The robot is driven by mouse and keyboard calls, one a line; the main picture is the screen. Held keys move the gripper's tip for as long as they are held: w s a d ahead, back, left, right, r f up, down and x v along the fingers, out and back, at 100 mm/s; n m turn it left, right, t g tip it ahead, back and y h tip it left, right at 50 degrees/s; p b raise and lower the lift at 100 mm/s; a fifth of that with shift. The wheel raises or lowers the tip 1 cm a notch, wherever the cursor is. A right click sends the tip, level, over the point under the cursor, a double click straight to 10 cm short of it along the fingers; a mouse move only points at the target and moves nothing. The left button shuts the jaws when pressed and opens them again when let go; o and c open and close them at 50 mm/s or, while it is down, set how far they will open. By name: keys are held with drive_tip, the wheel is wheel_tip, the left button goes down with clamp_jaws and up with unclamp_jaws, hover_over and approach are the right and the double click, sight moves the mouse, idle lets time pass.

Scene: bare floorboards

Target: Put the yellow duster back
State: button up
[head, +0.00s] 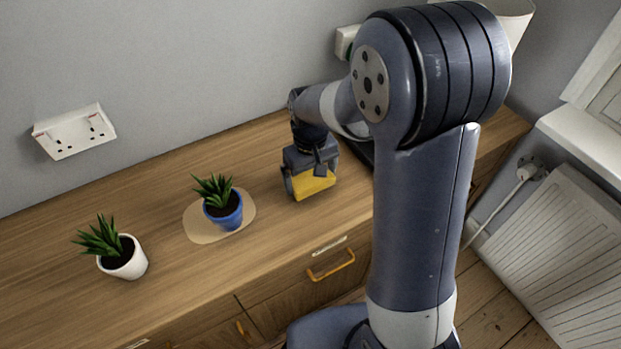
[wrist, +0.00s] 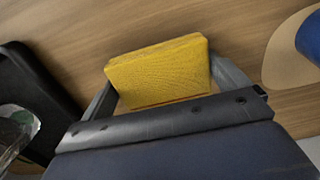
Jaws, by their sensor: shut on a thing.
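The yellow duster (head: 313,184) is a folded yellow block, held at the end of my arm close over the wooden sideboard top. My gripper (head: 308,178) is shut on it. In the wrist view the duster (wrist: 160,70) sits between the two fingers of my gripper (wrist: 165,85), which press on its left and right sides. I cannot tell whether its underside touches the wood. The place where the duster belongs is not clear from these views.
A blue pot with a plant (head: 224,208) stands on a tan mat (head: 198,228) left of my gripper. A white pot with a plant (head: 123,258) stands farther left. A black tray (wrist: 35,95) with a clear object lies on the other side. A drawer handle (head: 331,266) is below.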

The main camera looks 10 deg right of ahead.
sight(311, 176)
drive_tip(key=shift+f, duration=0.75)
drive_tip(key=shift+f, duration=0.2)
drive_tip(key=o, duration=0.7)
drive_tip(key=shift+c, duration=0.2)
drive_tip(key=shift+r, duration=0.1)
drive_tip(key=shift+r, duration=0.1)
wheel_tip(311, 176, up, 12)
drive_tip(key=shift+p, duration=0.45)
